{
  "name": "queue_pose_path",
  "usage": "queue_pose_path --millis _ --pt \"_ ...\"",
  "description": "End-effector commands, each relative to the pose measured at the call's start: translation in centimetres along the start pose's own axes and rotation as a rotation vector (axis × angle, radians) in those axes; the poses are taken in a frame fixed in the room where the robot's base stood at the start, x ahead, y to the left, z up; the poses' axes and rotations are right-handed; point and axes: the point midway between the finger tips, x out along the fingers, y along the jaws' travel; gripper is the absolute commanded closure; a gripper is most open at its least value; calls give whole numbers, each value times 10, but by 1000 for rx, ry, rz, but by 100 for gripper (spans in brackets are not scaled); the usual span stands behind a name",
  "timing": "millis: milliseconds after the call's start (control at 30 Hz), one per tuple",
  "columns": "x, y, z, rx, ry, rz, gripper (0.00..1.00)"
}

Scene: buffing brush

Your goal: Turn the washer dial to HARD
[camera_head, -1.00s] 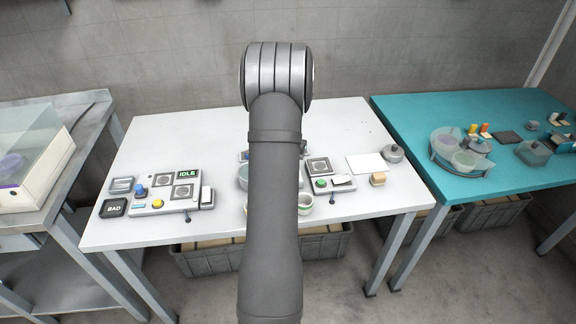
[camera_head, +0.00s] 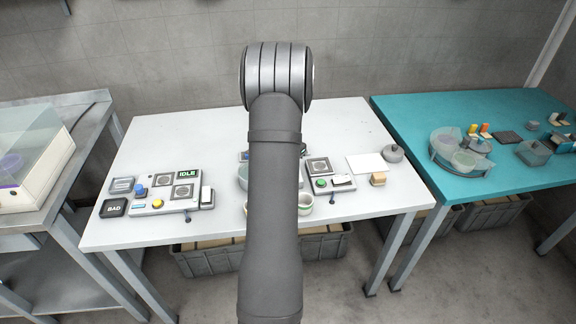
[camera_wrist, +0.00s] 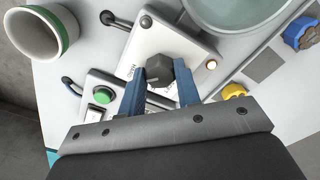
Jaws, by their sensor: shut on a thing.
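In the wrist view the washer dial (camera_wrist: 159,72) is a dark grey faceted knob on a white panel (camera_wrist: 150,42). My gripper (camera_wrist: 160,90) has its two blue fingers closed on either side of the dial, gripping it. Small dark lettering shows on the panel left of the dial, too small to read surely. The dial's pointer direction cannot be told clearly. In the head view my own arm hides the gripper, the dial and most of the washer.
A box with a green button (camera_wrist: 103,95) sits beside the panel. A white cup with a green band (camera_wrist: 42,32) and a large translucent bowl (camera_wrist: 236,12) stand close by. Yellow (camera_wrist: 234,91) and blue (camera_wrist: 300,32) knobs lie to the right.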

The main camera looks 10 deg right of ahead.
Motion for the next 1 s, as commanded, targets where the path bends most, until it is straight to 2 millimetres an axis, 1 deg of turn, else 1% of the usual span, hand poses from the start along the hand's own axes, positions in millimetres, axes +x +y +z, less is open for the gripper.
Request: queue_pose_path --millis 67,100,167,200,500,567,633,767,1000 --pt "-1 0 0 1 1 -1 93" --pt "-1 0 0 1 1 -1 68" --pt "0 0 0 1 1 -1 56" --pt "0 0 0 1 1 -1 48" --pt "-1 0 0 0 1 -1 48" --pt "-4 0 0 0 1 -1 48" --pt "-11 0 -1 0 3 -2 48" --pt "-35 -1 -1 0 5 -4 48" --pt "-95 0 -1 0 5 -4 48"
